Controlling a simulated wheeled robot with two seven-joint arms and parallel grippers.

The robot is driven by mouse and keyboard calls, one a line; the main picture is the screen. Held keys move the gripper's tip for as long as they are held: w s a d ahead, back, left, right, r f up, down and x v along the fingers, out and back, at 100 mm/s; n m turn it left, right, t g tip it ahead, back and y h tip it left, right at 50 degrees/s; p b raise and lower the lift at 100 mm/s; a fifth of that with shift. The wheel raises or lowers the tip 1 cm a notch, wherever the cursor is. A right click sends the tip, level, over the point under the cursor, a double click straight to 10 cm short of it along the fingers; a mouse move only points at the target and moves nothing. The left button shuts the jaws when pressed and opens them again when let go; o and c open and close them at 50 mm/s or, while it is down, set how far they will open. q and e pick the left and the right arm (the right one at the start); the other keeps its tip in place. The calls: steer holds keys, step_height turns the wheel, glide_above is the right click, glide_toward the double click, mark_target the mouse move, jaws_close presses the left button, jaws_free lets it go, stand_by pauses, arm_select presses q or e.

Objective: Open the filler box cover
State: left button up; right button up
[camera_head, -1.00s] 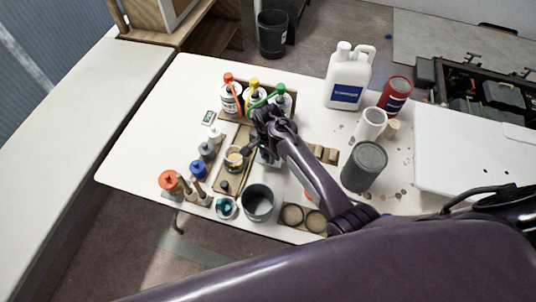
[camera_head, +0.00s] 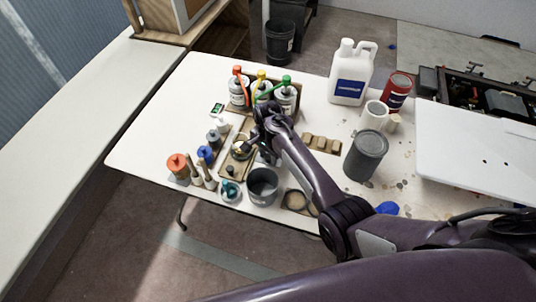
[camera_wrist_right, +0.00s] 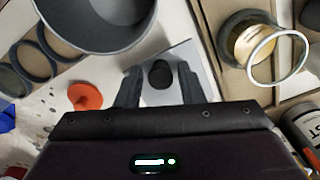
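A light grey plate (camera_wrist_right: 190,58) with a round black knob (camera_wrist_right: 160,73) shows in the right wrist view and looks like the filler box cover. It lies flat. My right gripper (camera_wrist_right: 159,88) is open, with one dark finger on each side of the knob. I cannot tell whether the fingers touch it. In the head view my right gripper (camera_head: 258,140) is over the middle of the table, and its arm mostly hides the box. My left gripper is not in view.
A grey pot (camera_head: 263,186) stands close in front of the gripper. An amber jar with a ring (camera_wrist_right: 255,45) is beside it. Bottles with red, yellow and green tops (camera_head: 262,92) stand behind. A grey can (camera_head: 366,155) and white jug (camera_head: 350,75) are to the right.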

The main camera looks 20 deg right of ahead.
mark_target(268, 156)
steer(key=shift+o, duration=0.7)
steer(key=shift+r, duration=0.4)
step_height(268, 156, up, 7)
steer(key=shift+r+b, duration=0.1)
steer(key=shift+b, duration=0.4)
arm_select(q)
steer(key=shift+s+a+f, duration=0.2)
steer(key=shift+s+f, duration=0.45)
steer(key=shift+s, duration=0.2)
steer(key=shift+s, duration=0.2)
